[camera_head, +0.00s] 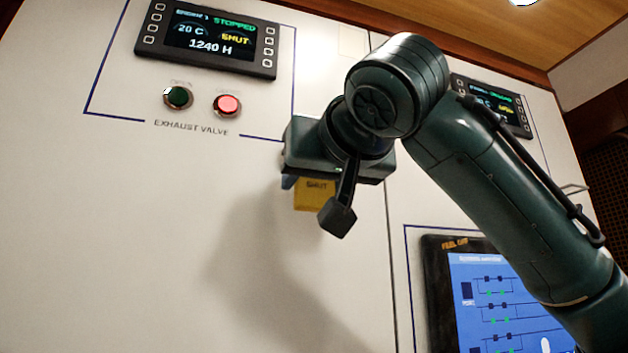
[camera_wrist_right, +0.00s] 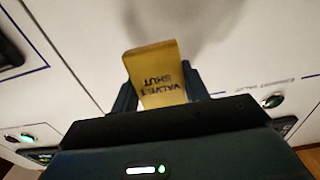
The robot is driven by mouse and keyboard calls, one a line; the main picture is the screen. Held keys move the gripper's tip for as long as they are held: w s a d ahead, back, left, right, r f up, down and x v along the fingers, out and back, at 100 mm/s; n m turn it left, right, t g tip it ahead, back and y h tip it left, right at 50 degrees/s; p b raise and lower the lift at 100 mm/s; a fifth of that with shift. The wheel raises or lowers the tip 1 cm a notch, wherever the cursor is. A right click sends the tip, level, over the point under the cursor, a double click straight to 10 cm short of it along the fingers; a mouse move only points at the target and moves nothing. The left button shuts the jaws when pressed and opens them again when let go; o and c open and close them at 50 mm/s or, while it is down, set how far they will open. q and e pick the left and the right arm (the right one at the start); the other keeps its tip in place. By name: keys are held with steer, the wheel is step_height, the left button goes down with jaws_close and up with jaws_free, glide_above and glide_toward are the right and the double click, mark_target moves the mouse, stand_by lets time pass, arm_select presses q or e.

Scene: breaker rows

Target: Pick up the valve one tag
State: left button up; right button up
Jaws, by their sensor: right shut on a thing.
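In the right wrist view the tag (camera_wrist_right: 157,72) shows black lettering, "VALVE 1 SHUT", upside down. My right gripper (camera_wrist_right: 161,92) is shut on the tag, with one dark finger at each side of it. In the head view the right gripper (camera_head: 314,185) hangs below my wrist, partly hidden by my own arm parts. Whether the tag touches the panel I cannot tell. My left gripper is not in view.
On the white panel (camera_head: 130,220), a display (camera_head: 208,38) reads "STOPPED" and "SHUT". A dark green button (camera_head: 178,97) and a lit red button (camera_head: 227,104) sit below it, above "EXHAUST VALVE". A second display (camera_head: 495,105) and a blue screen (camera_head: 490,300) are at the right.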

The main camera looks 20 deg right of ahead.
steer(key=shift+c, duration=0.8)
steer(key=shift+r, duration=0.1)
